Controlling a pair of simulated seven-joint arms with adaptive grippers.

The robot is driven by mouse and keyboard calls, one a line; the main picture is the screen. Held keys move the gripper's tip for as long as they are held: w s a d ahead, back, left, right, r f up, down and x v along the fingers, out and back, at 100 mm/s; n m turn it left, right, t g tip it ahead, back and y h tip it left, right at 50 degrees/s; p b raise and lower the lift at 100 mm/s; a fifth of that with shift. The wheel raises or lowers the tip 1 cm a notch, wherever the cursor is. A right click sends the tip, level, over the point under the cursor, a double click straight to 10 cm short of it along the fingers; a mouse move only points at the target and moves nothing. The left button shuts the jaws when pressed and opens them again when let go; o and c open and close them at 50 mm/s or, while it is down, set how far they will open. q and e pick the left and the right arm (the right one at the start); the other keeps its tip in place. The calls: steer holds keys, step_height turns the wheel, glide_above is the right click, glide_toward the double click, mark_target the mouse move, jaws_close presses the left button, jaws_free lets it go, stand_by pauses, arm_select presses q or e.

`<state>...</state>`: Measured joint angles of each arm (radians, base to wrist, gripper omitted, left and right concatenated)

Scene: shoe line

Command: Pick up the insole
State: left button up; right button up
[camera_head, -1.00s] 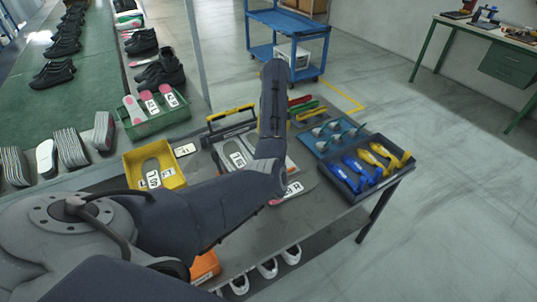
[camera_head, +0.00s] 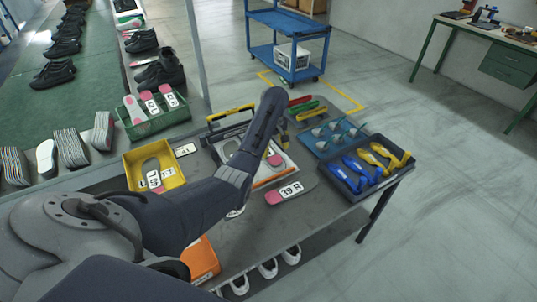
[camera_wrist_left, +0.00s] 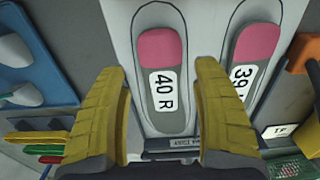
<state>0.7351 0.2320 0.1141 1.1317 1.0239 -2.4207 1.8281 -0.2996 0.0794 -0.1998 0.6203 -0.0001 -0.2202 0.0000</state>
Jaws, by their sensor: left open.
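The grey insole with a pink heel, labelled 40 R (camera_wrist_left: 163,80), lies flat on a pale tray surface in the left wrist view. Its pink heel (camera_head: 275,160) shows in the head view, the rest hidden behind my arm. My left gripper (camera_wrist_left: 158,68) is open and empty, its yellow fingers on either side of the insole, apart from it in the picture. In the head view the gripper (camera_head: 284,137) is mostly hidden by my arm, above the tray. A second insole, labelled 39 (camera_wrist_left: 251,50), lies beside the first. My right gripper is not in view.
A 39 R insole (camera_head: 290,192) lies on the bare grey table. A yellow bin (camera_head: 132,178) and green crate (camera_head: 152,128) stand left. A blue tray (camera_head: 316,144) and a dark tray of blue and yellow tools (camera_head: 356,197) stand right.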

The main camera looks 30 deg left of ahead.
mark_target(273, 157)
arm_select(q)
steer(key=shift+f, duration=2.4)
steer(key=shift+c, duration=0.6)
steer(key=c, duration=0.8)
